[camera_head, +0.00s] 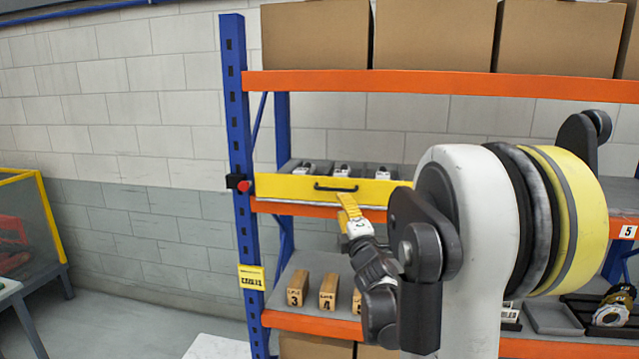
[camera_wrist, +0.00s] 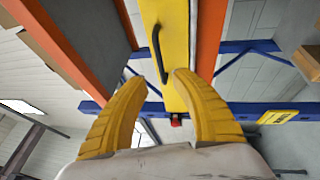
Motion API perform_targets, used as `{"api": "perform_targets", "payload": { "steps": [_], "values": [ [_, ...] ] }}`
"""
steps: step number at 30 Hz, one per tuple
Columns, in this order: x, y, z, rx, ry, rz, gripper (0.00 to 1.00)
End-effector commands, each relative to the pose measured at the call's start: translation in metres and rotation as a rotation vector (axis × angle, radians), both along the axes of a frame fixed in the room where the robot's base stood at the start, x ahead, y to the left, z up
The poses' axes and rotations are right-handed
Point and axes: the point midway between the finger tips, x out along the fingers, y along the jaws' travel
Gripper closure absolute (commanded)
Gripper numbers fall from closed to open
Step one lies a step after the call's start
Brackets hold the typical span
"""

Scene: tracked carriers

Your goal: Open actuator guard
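A long yellow panel with a black bar handle, which looks like the actuator guard (camera_head: 285,190), runs along the front of the middle shelf and is upright. The handle (camera_head: 336,187) sits near its middle. My gripper (camera_head: 348,207) is just below and right of the handle. In the wrist view the yellow fingers of my gripper (camera_wrist: 156,78) are spread apart with nothing held between them. The black handle (camera_wrist: 158,52) shows beyond and between the tips, on the yellow panel (camera_wrist: 176,60). I cannot tell whether a finger touches the panel.
A red knob (camera_head: 243,186) is on the blue post (camera_head: 236,120) at the panel's left end. Small grey-and-white parts stand behind the panel. Numbered brown blocks (camera_head: 328,291) stand on the shelf below. Cardboard boxes (camera_head: 434,35) fill the top shelf. The floor to the left is partly clear.

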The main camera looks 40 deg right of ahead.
Motion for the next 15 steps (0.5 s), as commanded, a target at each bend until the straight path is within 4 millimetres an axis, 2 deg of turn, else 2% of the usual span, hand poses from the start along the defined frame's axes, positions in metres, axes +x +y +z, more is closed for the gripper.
{"api": "perform_targets", "payload": {
  "steps": [9,15],
  "values": [
    [0.056,-0.027,0.012,0.005,-0.001,0.001,0.68],
    [0.077,-0.038,0.016,0.005,0.000,0.001,0.68]
  ]
}}
